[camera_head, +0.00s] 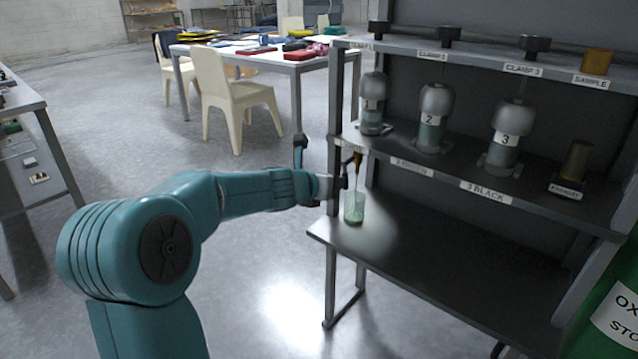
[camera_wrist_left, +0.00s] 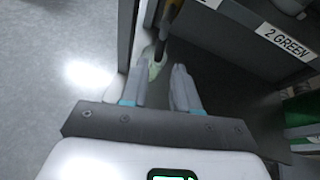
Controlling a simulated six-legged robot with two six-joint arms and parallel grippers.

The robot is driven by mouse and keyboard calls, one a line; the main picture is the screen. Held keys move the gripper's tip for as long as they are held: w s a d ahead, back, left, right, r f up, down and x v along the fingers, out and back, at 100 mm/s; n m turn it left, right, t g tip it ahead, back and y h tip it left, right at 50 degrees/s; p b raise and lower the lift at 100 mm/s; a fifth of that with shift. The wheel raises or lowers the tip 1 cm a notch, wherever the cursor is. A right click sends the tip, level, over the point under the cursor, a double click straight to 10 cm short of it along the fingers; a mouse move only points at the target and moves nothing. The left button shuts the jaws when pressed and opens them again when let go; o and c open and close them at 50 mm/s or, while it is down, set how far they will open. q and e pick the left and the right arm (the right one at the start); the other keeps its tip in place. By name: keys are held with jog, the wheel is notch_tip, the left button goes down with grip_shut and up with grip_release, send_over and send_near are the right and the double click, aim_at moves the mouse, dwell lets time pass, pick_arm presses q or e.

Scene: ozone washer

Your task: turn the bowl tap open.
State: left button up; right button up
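A small brass-coloured tap (camera_head: 358,160) with dark parts hangs at the left end of the middle shelf; I take it as the bowl tap. A glass (camera_head: 354,212) with pale green contents stands below it on the lower shelf. My left gripper (camera_head: 338,184) is just left of the tap and above the glass's rim level. In the left wrist view its two grey fingers (camera_wrist_left: 160,78) are apart, with a gap between them. The tap (camera_wrist_left: 171,14) shows ahead, with the pale green glass (camera_wrist_left: 154,68) just beyond the fingertips. I cannot tell whether a finger touches the tap. My right gripper is out of view.
The grey shelf rack (camera_head: 440,253) holds several capped jars (camera_head: 432,118) on its middle shelf, with black clamps above. Its upright post (camera_head: 332,230) stands close to my left gripper. A green cabinet (camera_head: 606,318) is at the right. The lower shelf is otherwise clear.

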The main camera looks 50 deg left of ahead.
pick_arm(q)
jog(key=p+v, duration=0.1)
jog(key=v, duration=0.4)
jog(key=shift+s+d+r, duration=0.1)
jog(key=shift+s, duration=0.15)
